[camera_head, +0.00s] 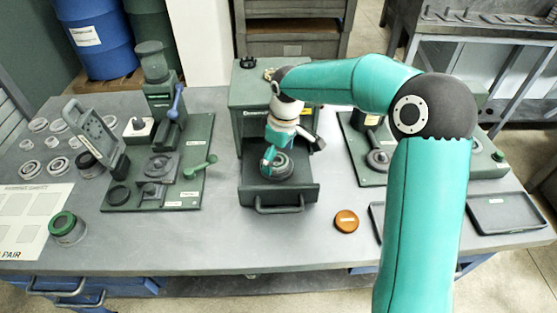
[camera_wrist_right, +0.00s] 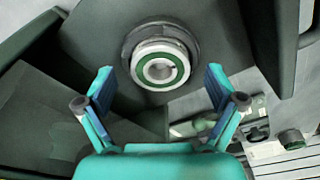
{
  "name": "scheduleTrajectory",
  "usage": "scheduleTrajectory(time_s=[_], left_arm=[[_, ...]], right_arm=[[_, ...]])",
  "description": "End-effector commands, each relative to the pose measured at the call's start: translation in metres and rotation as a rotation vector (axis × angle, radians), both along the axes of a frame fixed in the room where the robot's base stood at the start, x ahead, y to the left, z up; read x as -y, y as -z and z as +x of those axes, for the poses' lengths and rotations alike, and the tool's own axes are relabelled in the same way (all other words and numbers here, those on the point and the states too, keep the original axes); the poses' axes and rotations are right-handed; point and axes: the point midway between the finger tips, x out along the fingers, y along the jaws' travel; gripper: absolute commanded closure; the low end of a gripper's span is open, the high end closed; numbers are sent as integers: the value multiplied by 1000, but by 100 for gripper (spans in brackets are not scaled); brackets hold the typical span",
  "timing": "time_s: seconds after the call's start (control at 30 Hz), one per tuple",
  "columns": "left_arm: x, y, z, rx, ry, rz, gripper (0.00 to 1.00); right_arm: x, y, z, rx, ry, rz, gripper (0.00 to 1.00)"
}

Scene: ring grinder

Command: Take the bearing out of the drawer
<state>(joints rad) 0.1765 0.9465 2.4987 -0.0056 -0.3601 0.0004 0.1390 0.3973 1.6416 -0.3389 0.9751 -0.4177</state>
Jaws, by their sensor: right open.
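The bearing (camera_wrist_right: 160,67) is a pale metal ring with a green inner band. It sits on a dark round seat in the open drawer (camera_head: 304,194), which extends from the front of the green machine (camera_head: 243,92). In the head view the bearing is mostly hidden by my right gripper (camera_head: 277,160), which is above the drawer and points down. In the right wrist view my right gripper (camera_wrist_right: 160,92) is open, its two fingers on either side of and apart from the bearing. My left gripper is not in view.
Left of the drawer stands a green press station (camera_head: 192,160). Several loose rings (camera_head: 57,165) lie at the far left. An orange disc (camera_head: 346,220) lies right of the drawer, and a dark tray (camera_head: 505,212) lies at the right. The front middle of the table is clear.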

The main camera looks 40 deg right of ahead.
Motion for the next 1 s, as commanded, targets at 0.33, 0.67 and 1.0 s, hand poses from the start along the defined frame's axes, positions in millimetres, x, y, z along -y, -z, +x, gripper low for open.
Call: scheduleTrajectory(time_s=[0.33, 0.67, 1.0], left_arm=[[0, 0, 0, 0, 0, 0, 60], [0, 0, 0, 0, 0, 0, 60], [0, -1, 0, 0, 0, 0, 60]], right_arm=[[-1, 7, 1, 0, -1, 0, 12], [-1, 7, 1, 1, -1, 0, 67], [-1, 6, 1, 2, 0, 1, 82]])
